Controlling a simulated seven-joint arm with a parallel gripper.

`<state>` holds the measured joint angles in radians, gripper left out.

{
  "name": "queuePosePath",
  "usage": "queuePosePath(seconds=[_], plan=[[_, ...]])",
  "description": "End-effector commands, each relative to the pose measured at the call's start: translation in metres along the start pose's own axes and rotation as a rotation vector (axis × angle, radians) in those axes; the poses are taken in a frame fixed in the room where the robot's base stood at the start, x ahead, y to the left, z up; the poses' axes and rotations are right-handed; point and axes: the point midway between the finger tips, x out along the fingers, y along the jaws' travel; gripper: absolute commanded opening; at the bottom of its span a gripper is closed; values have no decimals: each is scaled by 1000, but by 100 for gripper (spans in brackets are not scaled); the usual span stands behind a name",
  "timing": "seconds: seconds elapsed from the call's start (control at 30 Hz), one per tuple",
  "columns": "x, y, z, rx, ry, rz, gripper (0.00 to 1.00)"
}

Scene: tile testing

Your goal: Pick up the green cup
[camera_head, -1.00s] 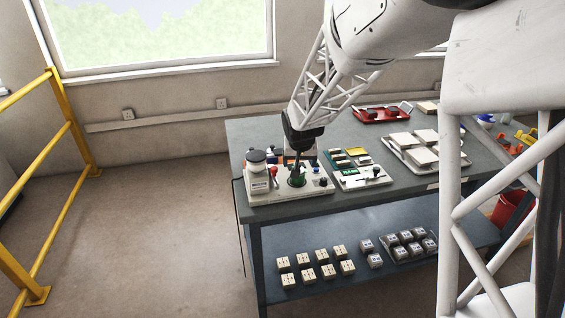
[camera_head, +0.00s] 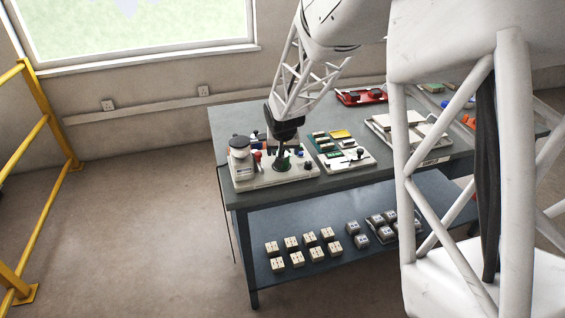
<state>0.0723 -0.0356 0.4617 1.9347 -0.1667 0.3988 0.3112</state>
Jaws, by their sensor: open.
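A small dark green round thing, which looks like the green cup (camera_head: 282,166), sits on the white test unit (camera_head: 270,178) at the left end of the bench. My gripper (camera_head: 281,157) points down right over it and hides most of it. The jaws are open, with the fingertips at or just above the cup. I cannot tell whether they touch it.
A white machine with a dark round top (camera_head: 239,150) stands close left of my gripper. A panel with coloured tiles (camera_head: 341,150) lies to the right, and a red tray (camera_head: 361,97) behind. The lower shelf (camera_head: 300,238) holds several small blocks.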

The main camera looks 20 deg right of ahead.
Motion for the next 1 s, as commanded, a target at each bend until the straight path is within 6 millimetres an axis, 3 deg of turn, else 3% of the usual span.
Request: queuePosePath(seconds=[0.37, 1.0], plan=[[3, 0, 0, 0, 0, 0, 79], [51, 1, 0, -1, 1, 0, 79]])
